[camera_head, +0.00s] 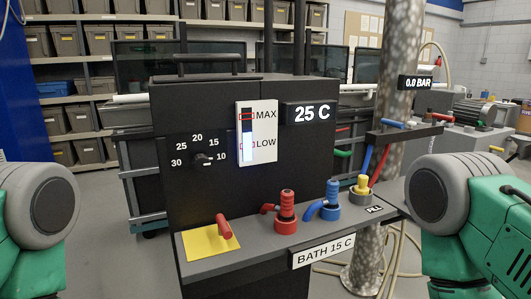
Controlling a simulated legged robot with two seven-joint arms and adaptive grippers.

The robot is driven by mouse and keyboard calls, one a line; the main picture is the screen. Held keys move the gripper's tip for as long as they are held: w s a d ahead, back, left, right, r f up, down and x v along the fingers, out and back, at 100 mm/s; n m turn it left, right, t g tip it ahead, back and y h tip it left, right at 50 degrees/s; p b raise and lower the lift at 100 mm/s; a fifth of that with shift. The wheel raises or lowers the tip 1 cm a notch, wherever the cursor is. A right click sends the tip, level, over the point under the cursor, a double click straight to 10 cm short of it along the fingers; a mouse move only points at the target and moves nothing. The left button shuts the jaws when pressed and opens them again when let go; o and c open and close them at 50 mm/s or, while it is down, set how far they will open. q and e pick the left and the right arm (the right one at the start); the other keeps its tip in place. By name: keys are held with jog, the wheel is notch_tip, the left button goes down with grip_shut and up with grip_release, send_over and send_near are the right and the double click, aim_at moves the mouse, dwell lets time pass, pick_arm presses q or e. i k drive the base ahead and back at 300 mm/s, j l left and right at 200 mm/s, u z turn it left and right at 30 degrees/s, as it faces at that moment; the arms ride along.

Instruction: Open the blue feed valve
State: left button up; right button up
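A blue lever handle (392,123) sits on a dark bar (405,134) right of the black bath unit, and a blue hose (367,158) hangs below it. I take this to be the blue feed valve; its exact position is too small to tell. A red handle (441,117) sits on the same bar, further right. A blue coupling (332,192) with a bent blue hose stands on the unit's front shelf. Rounded grey-and-green links of my arms show at the left and right edges. Neither gripper is in view, and no link touches the valve.
A speckled column (398,65) stands behind the bar. Displays read 25 C (311,113) and 0.0 BAR (418,83).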

aim_at(385, 122)
jog(key=i+l, duration=0.15)
jog(key=l, duration=0.25)
jog(key=i+l+u, duration=0.15)
jog(key=l, duration=0.25)
jog(key=i+l, duration=0.2)
jog(key=l, duration=0.25)
jog(key=i+l+u, duration=0.15)
jog(key=l, duration=0.25)
jog(key=i+l, duration=0.1)
jog(key=l, duration=0.35)
jog(key=i+l+u, duration=0.15)
jog(key=l, duration=0.7)
jog(key=i+u, duration=0.05)
jog(key=i, duration=0.05)
